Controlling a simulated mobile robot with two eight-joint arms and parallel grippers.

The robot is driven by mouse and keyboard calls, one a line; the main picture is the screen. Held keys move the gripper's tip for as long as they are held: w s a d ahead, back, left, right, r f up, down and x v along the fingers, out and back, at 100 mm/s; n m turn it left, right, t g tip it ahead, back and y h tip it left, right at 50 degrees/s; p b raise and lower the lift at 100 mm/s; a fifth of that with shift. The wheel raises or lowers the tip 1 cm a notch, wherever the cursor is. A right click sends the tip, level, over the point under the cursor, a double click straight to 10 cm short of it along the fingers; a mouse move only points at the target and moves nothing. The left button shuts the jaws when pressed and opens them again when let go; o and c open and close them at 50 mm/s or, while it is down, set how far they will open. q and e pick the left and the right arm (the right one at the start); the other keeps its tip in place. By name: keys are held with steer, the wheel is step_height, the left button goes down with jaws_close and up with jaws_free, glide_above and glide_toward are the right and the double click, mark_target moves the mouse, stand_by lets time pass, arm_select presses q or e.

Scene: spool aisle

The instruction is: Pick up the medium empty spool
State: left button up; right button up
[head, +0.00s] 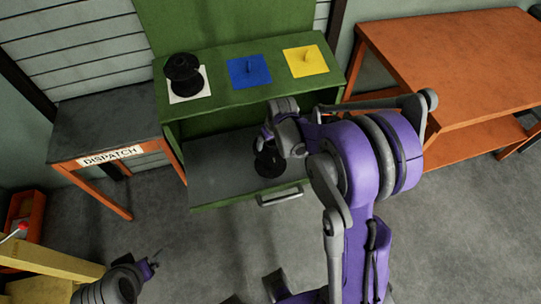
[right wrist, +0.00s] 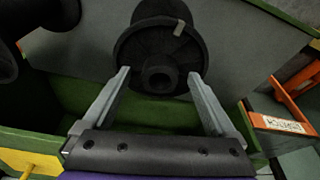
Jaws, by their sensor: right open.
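A black empty spool (head: 268,162) stands in the open drawer (head: 225,168) of the green cabinet, partly hidden by my right gripper (head: 268,138). In the right wrist view this spool (right wrist: 160,50) lies ahead between the two open fingers (right wrist: 159,74), with its round flange and hub facing me. The fingers look apart from it, and nothing is held. Another black spool (right wrist: 45,12) shows at the upper left there. A third black spool (head: 183,75) stands on the white square on the cabinet top. My left gripper (head: 150,268) is low at the left, its jaws too small to read.
The green cabinet top (head: 215,70) also bears a blue square (head: 249,71) and a yellow square (head: 306,61), each with a peg. A grey dispatch table (head: 105,115) is at the left, an orange table (head: 450,60) at the right. Open floor (head: 210,245) lies in front of the drawer.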

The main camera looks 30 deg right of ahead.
jaws_close()
stand_by(0.3)
steer(key=shift+r, duration=0.1)
